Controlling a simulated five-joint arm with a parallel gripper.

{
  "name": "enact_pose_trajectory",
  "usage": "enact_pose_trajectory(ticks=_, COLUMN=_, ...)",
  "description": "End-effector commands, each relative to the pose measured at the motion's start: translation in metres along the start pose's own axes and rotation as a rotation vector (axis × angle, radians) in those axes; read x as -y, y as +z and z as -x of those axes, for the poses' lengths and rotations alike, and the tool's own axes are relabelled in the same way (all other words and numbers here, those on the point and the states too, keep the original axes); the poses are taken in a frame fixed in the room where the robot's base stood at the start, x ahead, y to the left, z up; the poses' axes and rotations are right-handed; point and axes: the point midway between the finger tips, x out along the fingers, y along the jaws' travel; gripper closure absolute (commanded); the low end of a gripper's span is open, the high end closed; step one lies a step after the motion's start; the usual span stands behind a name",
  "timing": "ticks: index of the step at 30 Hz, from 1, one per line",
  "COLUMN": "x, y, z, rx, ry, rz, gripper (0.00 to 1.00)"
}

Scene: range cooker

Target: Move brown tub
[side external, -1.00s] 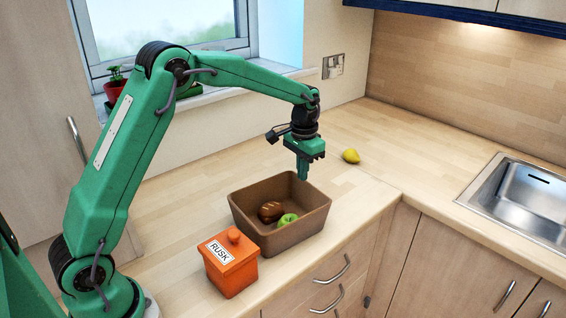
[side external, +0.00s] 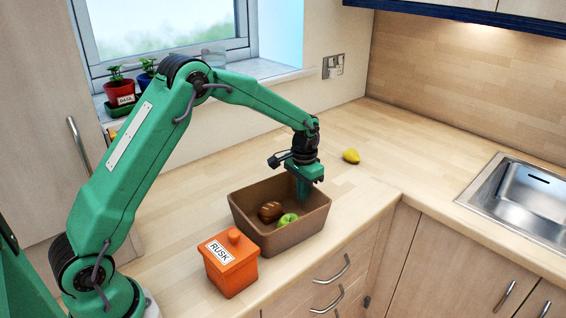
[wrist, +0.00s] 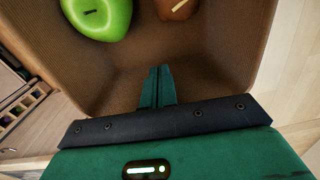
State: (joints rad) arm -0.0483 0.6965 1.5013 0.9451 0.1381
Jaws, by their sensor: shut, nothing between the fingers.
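The brown tub (side external: 272,232) stands on the wooden worktop, upright, with a green apple (side external: 288,220) and a brown bread loaf (side external: 270,210) inside it. My gripper (side external: 303,199) is at the tub's back right part, its fingertips below the rim level in the picture. In the wrist view the gripper (wrist: 158,72) is shut and empty, its fingers together over the tub's inside (wrist: 215,55). The apple (wrist: 98,16) and part of the loaf (wrist: 178,8) lie ahead of the fingers. I cannot tell whether the fingers touch the tub.
An orange RUSK canister (side external: 231,264) stands close to the tub's front left. A yellow lemon or pear (side external: 351,156) lies behind. A steel sink (side external: 525,200) is at right. Potted plants (side external: 122,92) stand on the windowsill.

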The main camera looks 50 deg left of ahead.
Motion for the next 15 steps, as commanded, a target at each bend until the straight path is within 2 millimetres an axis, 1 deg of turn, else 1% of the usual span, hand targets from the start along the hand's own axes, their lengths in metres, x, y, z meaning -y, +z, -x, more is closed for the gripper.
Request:
enact_pose_trajectory(ticks=1, x=0.000, y=0.000, z=-0.007, rx=0.001, ry=0.000, rz=0.000, gripper=1.00)
enact_pose_trajectory(ticks=6, x=0.000, y=0.000, z=-0.024, rx=0.000, ry=0.000, rz=0.000, gripper=1.00)
enact_pose_trajectory(ticks=10, x=0.000, y=0.000, z=-0.032, rx=-0.001, ry=0.000, rz=0.000, gripper=1.00)
enact_pose_trajectory(ticks=15, x=0.000, y=0.000, z=-0.034, rx=-0.001, ry=0.000, rz=0.000, gripper=1.00)
